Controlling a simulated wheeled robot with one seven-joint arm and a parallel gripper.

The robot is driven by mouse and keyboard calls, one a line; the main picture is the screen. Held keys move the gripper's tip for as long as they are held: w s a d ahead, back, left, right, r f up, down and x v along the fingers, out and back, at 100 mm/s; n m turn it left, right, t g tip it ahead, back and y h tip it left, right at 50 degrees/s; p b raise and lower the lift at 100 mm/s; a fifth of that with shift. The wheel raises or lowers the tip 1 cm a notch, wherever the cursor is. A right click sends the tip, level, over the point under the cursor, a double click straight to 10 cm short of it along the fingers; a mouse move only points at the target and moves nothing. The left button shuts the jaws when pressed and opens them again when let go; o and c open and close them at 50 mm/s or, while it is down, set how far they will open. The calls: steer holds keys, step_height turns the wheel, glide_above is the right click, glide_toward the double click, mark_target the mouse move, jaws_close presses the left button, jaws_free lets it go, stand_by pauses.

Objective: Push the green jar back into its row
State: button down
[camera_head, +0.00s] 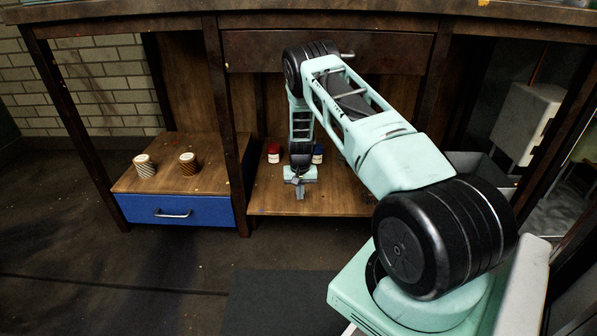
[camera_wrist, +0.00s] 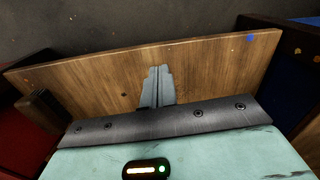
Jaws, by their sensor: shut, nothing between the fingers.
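I cannot make out the green jar in either view; my arm covers the middle of the low shelf. A red jar (camera_head: 273,153) with a pale label stands towards the back of the shelf, left of my wrist. A blue jar (camera_head: 318,154) stands just right of my wrist, partly covered by it. My gripper (camera_head: 300,194) hangs pointing down over the shelf, in front of these jars. In the wrist view its fingers (camera_wrist: 159,72) are together and empty above bare wood. No jar shows between or beside the fingertips.
The wooden low shelf (camera_head: 265,203) lies under a workbench with a drawer above. At left, a blue drawer unit (camera_head: 150,209) carries two striped cups (camera_head: 145,166) (camera_head: 188,163). Dark posts flank the opening. The shelf's front part is bare.

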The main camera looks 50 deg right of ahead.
step_height(320, 180, up, 7)
steer(key=a+p, duration=0.1)
steer(key=p, duration=0.3)
steer(key=shift+w+a, duration=0.15)
steer(key=shift+w, duration=0.15)
steer(key=shift+r, duration=0.1)
